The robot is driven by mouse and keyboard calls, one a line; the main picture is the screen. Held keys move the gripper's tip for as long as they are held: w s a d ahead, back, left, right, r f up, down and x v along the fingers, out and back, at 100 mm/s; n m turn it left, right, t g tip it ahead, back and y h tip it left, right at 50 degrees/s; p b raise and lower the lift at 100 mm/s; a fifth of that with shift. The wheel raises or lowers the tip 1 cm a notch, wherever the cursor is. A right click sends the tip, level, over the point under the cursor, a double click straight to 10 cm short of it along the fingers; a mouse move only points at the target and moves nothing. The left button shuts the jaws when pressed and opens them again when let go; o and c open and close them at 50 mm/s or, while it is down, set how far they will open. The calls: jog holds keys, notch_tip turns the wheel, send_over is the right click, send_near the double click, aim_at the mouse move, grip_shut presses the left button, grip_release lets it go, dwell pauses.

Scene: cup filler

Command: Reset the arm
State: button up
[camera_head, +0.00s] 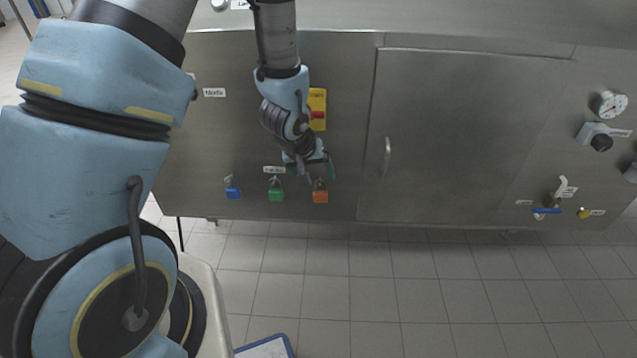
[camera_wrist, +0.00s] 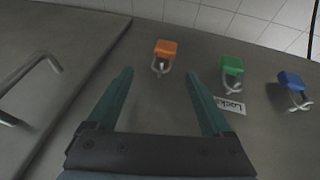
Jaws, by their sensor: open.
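My gripper (camera_head: 309,170) is in front of the grey metal panel, near the row of padlocks. In the wrist view its two teal fingers (camera_wrist: 160,98) are wide apart with nothing between them. An orange padlock (camera_head: 320,196) hangs just below my gripper; it also shows beyond the fingers in the wrist view (camera_wrist: 165,48). A green padlock (camera_head: 276,194) hangs to its left, and a blue padlock (camera_head: 232,193) hangs farther left. Both also show in the wrist view, the green one (camera_wrist: 232,65) and the blue one (camera_wrist: 291,80).
A cabinet door with a handle (camera_head: 387,158) is to the right. A yellow box with a red switch (camera_head: 318,110) is behind my arm. A gauge (camera_head: 611,104), a black knob (camera_head: 601,142) and a blue-handled valve (camera_head: 547,210) are at the far right. Tiled floor (camera_head: 400,290) is open in front.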

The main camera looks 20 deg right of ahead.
jog(key=w+a+r+n+y+p, duration=0.2)
jog(key=w+a+r+y+p, duration=0.1)
jog(key=a+r, duration=1.2)
jog(key=s+a+r+p, duration=0.1)
jog(key=s+a+r, duration=0.1)
jog(key=a, duration=0.2)
jog(key=s+a+r+n+g, duration=0.1)
jog(key=s+a+r, duration=0.1)
jog(key=a, duration=0.3)
jog(key=s+a+r+p, duration=0.1)
jog(key=s+a+r, duration=0.1)
jog(key=a, duration=0.2)
jog(key=shift+a+r+g+y+p, duration=0.3)
jog(key=shift+r, duration=0.05)
jog(key=shift+c, duration=0.2)
